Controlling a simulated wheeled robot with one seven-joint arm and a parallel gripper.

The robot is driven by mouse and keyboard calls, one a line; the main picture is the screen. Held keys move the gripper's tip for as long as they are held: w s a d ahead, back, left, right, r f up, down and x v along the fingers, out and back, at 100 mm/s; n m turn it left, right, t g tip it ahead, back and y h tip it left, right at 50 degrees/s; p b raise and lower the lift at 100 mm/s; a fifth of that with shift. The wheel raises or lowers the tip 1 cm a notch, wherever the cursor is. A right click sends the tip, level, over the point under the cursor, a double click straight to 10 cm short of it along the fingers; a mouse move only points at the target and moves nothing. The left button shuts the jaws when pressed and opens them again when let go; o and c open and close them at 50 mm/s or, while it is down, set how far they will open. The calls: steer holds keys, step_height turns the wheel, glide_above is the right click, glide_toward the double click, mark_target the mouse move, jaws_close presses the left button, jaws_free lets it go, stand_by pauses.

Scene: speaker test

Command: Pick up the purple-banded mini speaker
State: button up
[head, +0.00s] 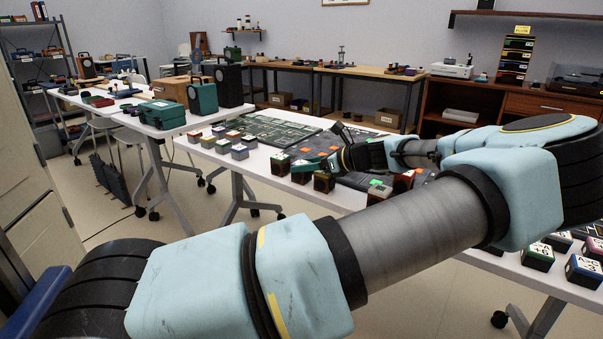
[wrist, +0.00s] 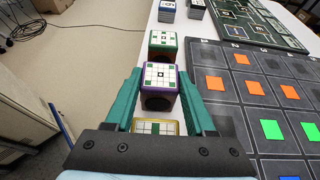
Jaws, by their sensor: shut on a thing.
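The purple-banded mini speaker (wrist: 160,77) is a small cube with a white top patterned with green and dark squares, and a dark front. It sits between the two teal fingers of my gripper (wrist: 161,84) in the wrist view, and the gripper is shut on it. I cannot tell whether it is clear of the table. In the head view my gripper (head: 338,160) is over the white table, partly hidden by my arm, and I cannot make out the purple band there.
A green-banded cube (wrist: 163,43) stands just beyond, and a yellow-banded cube (wrist: 155,128) lies nearer, under the gripper. A dark grid board (wrist: 255,95) with orange and green squares is to the right. The table edge is close on the left. Several cubes (head: 240,152) stand farther left.

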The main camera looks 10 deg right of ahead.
jaws_close()
steer(key=shift+r, duration=0.1)
